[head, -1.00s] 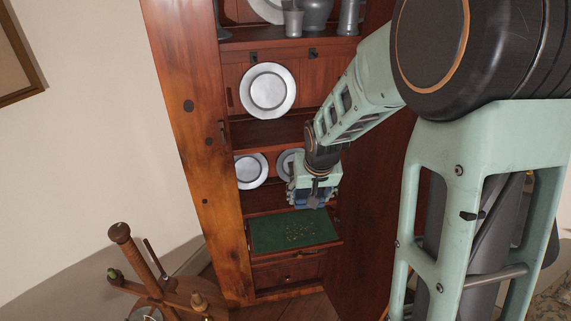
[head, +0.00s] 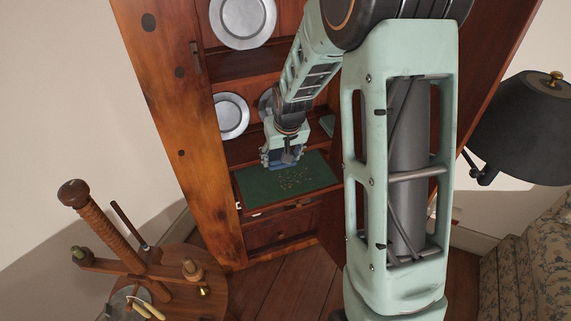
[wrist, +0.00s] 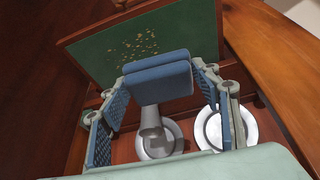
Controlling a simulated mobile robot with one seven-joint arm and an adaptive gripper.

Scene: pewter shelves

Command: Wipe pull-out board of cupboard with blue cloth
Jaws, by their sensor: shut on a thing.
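The pull-out board (head: 320,173) of the cupboard is drawn out, with a green top and a wooden edge. Several yellowish crumbs (head: 295,180) lie scattered near its middle; they also show in the wrist view (wrist: 138,45). My gripper (head: 283,162) is over the back left part of the board. It is shut on the folded blue cloth (wrist: 158,78), which lies between its blue-padded fingers in the wrist view. The crumbs are apart from the cloth, on the side toward the board's front. I cannot tell whether the cloth touches the board.
Pewter plates (head: 232,116) stand on the shelf behind the board, with a grey pewter vessel (wrist: 151,122) close behind the cloth. The cupboard's side panel (head: 165,110) stands at the left. A wooden stand (head: 180,285) is at front left and a black lamp (head: 535,125) at right.

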